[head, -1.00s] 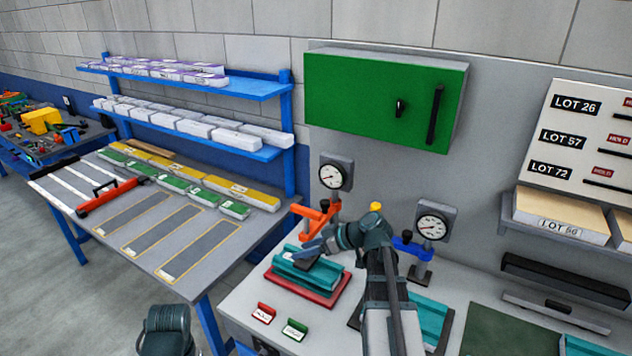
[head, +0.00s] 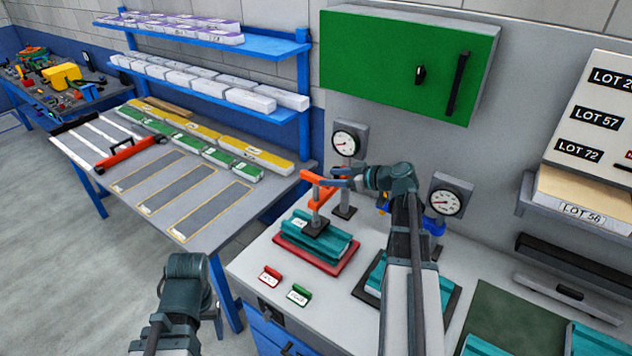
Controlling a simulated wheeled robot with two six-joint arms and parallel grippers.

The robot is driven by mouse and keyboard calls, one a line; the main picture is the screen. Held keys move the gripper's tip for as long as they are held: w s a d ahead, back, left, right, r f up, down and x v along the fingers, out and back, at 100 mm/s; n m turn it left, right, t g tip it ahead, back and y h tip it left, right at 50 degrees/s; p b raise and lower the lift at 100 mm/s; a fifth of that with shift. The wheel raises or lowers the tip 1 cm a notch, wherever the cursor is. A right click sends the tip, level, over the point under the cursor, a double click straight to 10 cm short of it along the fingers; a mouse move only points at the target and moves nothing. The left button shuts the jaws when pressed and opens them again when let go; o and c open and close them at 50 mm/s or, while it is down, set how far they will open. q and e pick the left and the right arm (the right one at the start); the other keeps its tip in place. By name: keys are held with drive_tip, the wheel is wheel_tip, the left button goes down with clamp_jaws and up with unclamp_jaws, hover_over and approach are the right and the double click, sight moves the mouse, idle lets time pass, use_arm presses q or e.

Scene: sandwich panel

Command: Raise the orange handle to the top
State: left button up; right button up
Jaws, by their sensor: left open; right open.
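My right gripper (head: 338,178) is open at the right end of the orange part. I cannot tell whether its fingers touch or straddle it. My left gripper (head: 187,262) is low at the left, away from the clamp, and its fingertips are hard to make out.
A second clamp with a blue handle (head: 434,226) stands by the right gauge (head: 446,203), partly behind my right arm. A red tag (head: 270,276) and green tag (head: 299,294) stand at the bench front. A green cabinet (head: 390,55) hangs above.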

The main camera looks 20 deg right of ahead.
sight(316, 176)
drive_tip(key=b+x, duration=0.2)
drive_tip(key=x, duration=0.4)
drive_tip(key=shift+w+a+f, duration=0.1)
drive_tip(key=shift+w+a, duration=0.05)
drive_tip(key=shift+w, duration=0.05)
drive_tip(key=shift+c, duration=0.2)
clamp_jaws()
idle(1.1)
